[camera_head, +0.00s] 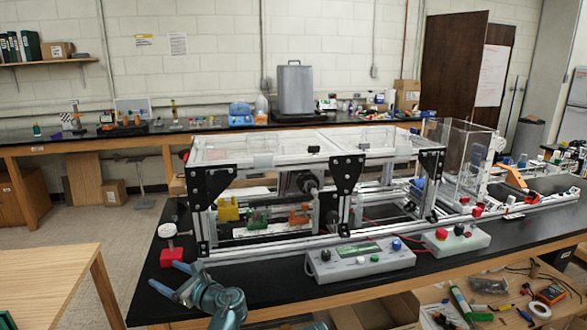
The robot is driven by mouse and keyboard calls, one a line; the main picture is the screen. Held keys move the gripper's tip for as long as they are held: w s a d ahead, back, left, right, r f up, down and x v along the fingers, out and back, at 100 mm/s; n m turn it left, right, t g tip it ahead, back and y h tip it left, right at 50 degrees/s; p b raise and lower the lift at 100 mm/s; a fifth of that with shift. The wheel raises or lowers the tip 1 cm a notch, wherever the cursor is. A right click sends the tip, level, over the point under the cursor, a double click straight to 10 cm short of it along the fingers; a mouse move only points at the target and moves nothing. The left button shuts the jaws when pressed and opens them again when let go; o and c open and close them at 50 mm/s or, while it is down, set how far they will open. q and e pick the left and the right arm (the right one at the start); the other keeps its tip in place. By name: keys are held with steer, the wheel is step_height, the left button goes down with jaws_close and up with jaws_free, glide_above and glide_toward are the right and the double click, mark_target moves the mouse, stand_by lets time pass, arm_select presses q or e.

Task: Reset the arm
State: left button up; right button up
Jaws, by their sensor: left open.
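My left gripper (176,281) shows at the lower left of the head view, its blue-grey fingers spread apart and empty. It is in front of the left end of the black bench (285,293), near a red block with a round dial gauge (172,253). I cannot tell whether the fingertips touch the bench edge. The extrusion frame (330,240) stands on the bench beyond the gripper, with clear panels on top and yellow, green and orange parts inside. My right gripper is not in view.
A grey control box (360,260) and a smaller box with a red button (455,237) sit at the bench's front. Tools lie on a lower surface (480,308) at the bottom right. A wooden table (60,285) stands at left. Floor shows between it and the bench.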

arm_select(q)
steer(key=s+d+f+n+g+h+p, duration=0.2)
steer(key=s+d+f+n+g+h, duration=0.1)
steer(key=s+d+n, duration=0.3)
steer(key=s+d+f+n+g+h+p, duration=0.2)
steer(key=s+d+f+n+h, duration=0.4)
steer(key=d, duration=0.5)
steer(key=s+d+f+n+g+h+p, duration=0.2)
steer(key=s+d+f+n+g+h, duration=0.2)
steer(key=s+d+n, duration=0.3)
steer(key=shift+s+d+f+h+p, duration=0.3)
steer(key=shift+s+d, duration=0.45)
steer(key=shift+d, duration=0.4)
